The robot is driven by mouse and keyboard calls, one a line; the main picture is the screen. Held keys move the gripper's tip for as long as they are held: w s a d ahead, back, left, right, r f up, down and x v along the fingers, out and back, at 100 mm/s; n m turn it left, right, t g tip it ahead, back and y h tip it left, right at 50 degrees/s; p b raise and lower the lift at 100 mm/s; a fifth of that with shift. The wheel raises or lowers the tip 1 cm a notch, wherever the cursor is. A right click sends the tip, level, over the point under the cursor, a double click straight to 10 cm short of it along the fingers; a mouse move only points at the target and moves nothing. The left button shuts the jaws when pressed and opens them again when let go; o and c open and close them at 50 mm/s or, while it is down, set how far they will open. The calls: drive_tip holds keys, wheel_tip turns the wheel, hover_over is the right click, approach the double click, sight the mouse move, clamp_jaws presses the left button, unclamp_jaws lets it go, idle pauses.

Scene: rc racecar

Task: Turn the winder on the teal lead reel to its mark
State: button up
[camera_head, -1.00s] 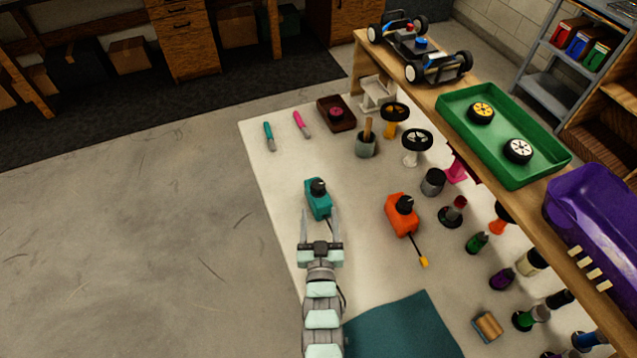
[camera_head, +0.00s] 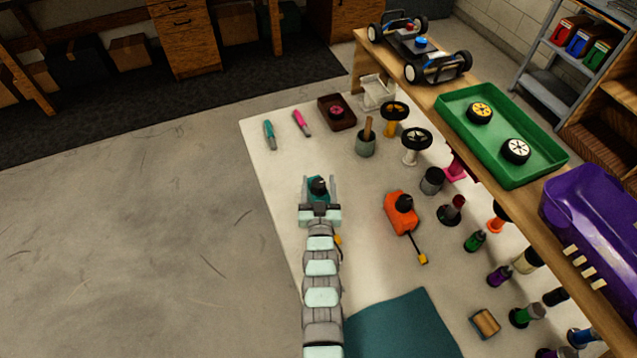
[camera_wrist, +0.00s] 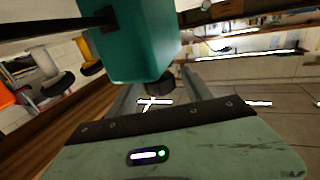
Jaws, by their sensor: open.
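The teal lead reel (camera_head: 315,197) stands on the pale mat, with its black winder (camera_head: 319,185) on top. My gripper (camera_head: 319,181) is open, with one finger on each side of the reel in the head view. In the wrist view the teal body (camera_wrist: 140,40) fills the upper middle, and the dark winder (camera_wrist: 160,86) shows between my two fingers. I cannot tell whether a finger touches it. The mark on the reel cannot be made out. The reel's yellow-tipped lead (camera_head: 338,240) is partly hidden by my arm.
An orange reel (camera_head: 401,212) with a black knob stands to the right. A teal cloth (camera_head: 400,325) lies in front. The mat around the two pens (camera_head: 270,135) is mostly clear.

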clamp_jaws()
idle(0.7)
